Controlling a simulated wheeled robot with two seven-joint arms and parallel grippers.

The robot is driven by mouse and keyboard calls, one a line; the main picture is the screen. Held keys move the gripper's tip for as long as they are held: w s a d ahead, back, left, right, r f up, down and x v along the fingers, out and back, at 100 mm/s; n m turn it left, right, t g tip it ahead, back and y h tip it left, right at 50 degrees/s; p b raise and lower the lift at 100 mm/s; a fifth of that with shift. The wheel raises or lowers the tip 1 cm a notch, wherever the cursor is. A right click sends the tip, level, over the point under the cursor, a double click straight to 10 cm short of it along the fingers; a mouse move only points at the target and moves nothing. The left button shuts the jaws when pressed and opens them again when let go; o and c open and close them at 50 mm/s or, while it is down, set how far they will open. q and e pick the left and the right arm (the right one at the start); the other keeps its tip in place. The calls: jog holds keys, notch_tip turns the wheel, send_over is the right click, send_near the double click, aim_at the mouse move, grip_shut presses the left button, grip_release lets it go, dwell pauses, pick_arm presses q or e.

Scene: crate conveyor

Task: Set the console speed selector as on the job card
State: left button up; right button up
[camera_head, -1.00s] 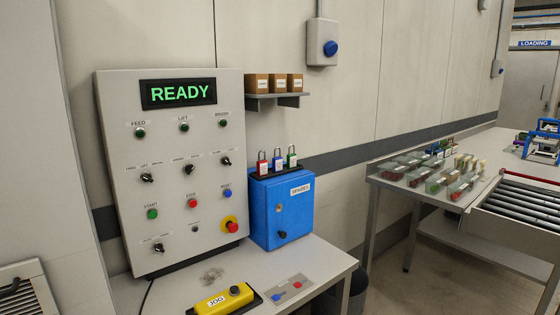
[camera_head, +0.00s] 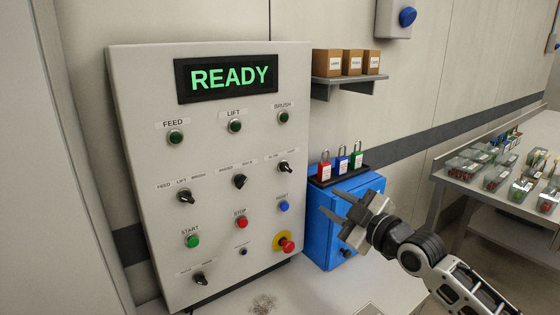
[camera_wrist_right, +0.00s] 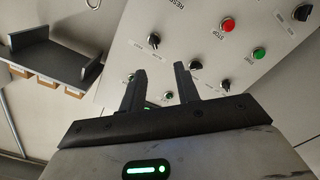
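The console (camera_head: 140,100) is a grey panel with a green READY display (camera_head: 228,78). The speed selector (camera_head: 285,167) is a small black knob at the right end of its selector row, with SLOW and FAST labels above it. My right gripper (camera_head: 329,201) is open and empty, to the right of and below the selector in the head view, apart from it. In the right wrist view, its spread fingers (camera_wrist_right: 160,78) show against the panel, with several black knobs and buttons beyond. My left gripper is not in view. I cannot make out a job card.
A blue box (camera_head: 320,228) with three padlocks on top stands right of the console, behind my right gripper. A wall shelf (camera_head: 346,84) holds three small cartons. A red emergency stop (camera_head: 286,244) sticks out at the panel's lower right.

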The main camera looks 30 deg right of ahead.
jog(key=r, duration=0.2)
jog(key=b, duration=0.1)
send_near(287, 169)
jog(key=w, duration=0.8)
jog(key=shift+w+a, duration=0.2)
jog(key=shift+w, duration=0.05)
grip_shut()
